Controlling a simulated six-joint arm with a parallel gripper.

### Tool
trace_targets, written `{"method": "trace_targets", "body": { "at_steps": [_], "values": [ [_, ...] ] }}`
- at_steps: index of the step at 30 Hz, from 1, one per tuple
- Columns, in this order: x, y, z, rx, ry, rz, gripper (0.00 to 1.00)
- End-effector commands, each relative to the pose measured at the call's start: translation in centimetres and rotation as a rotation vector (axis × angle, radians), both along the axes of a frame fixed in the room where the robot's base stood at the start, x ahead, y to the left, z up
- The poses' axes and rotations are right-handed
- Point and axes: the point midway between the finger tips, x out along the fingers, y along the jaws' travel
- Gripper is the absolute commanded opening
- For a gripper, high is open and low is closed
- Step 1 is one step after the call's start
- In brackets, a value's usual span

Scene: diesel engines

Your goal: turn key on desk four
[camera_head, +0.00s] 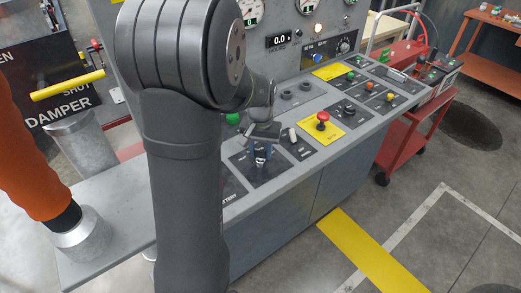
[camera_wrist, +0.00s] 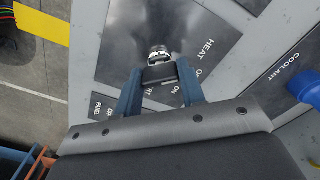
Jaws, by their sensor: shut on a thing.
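The key (camera_wrist: 158,73) stands in a round metal lock (camera_wrist: 158,52) on a dark label plate in the wrist view. The plate reads HEAT, with partly covered markings that include ON. My gripper (camera_wrist: 160,88) has its two blue fingers on either side of the key's dark head and is shut on it. In the head view my gripper (camera_head: 262,152) is low over the sloping desk panel (camera_head: 233,208), just behind a shiny metal lock. My own arm covers part of the desk at the left.
A red mushroom button (camera_head: 323,116) on a yellow plate stands to the right of my gripper. A blue knob (camera_wrist: 304,87) by the COOLANT label is at the right in the wrist view. A green button (camera_head: 233,118) is close to my arm. A red cart (camera_head: 410,135) stands beyond the desk.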

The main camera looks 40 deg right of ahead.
Motion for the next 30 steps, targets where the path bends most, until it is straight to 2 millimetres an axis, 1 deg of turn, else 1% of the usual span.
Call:
{"method": "trace_targets", "body": {
  "at_steps": [2, 3, 5, 6, 14, 17, 19, 23, 30],
  "values": [
    [0.0, 0.0, 0.1, -0.002, -0.001, 0.001, 0.14],
    [0.0, 0.0, 0.1, -0.002, -0.001, 0.001, 0.42],
    [0.0, 0.0, 0.1, -0.002, -0.001, 0.001, 0.54],
    [0.0, 0.0, 0.1, -0.002, -0.001, 0.001, 0.58],
    [0.0, 0.0, 0.1, -0.001, -0.001, 0.0, 0.58],
    [0.0, -0.1, 0.6, -0.002, -0.002, 0.0, 0.58],
    [0.1, -0.1, 1.4, -0.003, -0.003, 0.0, 0.58],
    [0.1, -0.1, 4.0, -0.005, -0.005, 0.0, 0.58],
    [0.1, -0.1, 9.9, -0.005, -0.004, 0.0, 0.58]
  ]
}}
